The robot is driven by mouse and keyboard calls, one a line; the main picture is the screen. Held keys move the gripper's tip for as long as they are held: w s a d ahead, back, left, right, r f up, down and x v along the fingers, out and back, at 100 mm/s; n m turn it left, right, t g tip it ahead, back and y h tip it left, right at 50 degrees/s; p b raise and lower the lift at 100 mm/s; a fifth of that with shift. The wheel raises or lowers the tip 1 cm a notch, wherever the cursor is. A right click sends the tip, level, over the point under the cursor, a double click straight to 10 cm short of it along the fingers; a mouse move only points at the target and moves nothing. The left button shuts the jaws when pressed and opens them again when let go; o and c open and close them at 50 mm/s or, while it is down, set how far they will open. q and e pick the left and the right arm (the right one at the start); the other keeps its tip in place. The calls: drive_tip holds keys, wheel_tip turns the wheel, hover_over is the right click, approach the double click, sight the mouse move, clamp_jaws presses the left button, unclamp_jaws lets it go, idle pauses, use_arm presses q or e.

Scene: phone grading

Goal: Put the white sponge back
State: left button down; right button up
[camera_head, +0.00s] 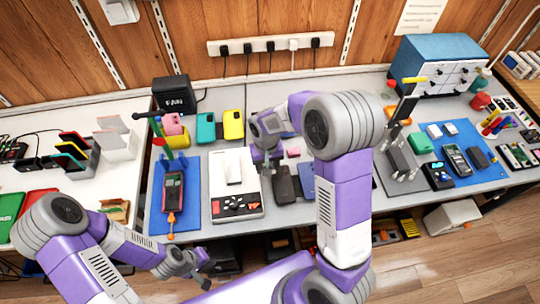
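A small white block (233,166), which may be the white sponge, stands on a white tray-like board (219,184) at the middle of the bench; its material is too small to tell. My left gripper (206,273) is in front of the bench's front edge, below the board and apart from it. Its dark fingers look spread, with nothing between them. My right gripper (269,160) points down over the bench just right of the board, above a dark phone-like slab (285,184). Its fingertips are small and partly hidden, so I cannot tell whether it holds anything.
A blue mat (160,220) with a dark red device (174,191) lies left of the board. Teal (206,128) and yellow (233,125) cases stand behind. A blue drawer cabinet (437,57) and another blue mat (490,174) are at right. My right arm hides part of the bench.

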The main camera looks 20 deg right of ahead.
drive_tip(key=w+d+f+m+b, duration=0.2)
drive_tip(key=w+d+m+b, duration=0.4)
drive_tip(key=w+m, duration=0.45)
drive_tip(key=shift+n, duration=0.35)
drive_tip(key=f, duration=0.3)
drive_tip(key=f+b, duration=0.1)
drive_tip(key=f, duration=0.2)
drive_tip(key=d+f, duration=0.1)
drive_tip(key=f, duration=0.2)
drive_tip(key=shift+w+d+f+b, duration=0.1)
drive_tip(key=shift+w+b, duration=0.2)
drive_tip(key=shift+b, duration=0.1)
drive_tip(key=shift+f, duration=0.2)
drive_tip(key=o, duration=1)
drive_tip(key=shift+r, duration=0.1)
wheel_tip(320, 180, up, 12)
drive_tip(key=p, duration=0.3)
drive_tip(key=shift+r, duration=0.1)
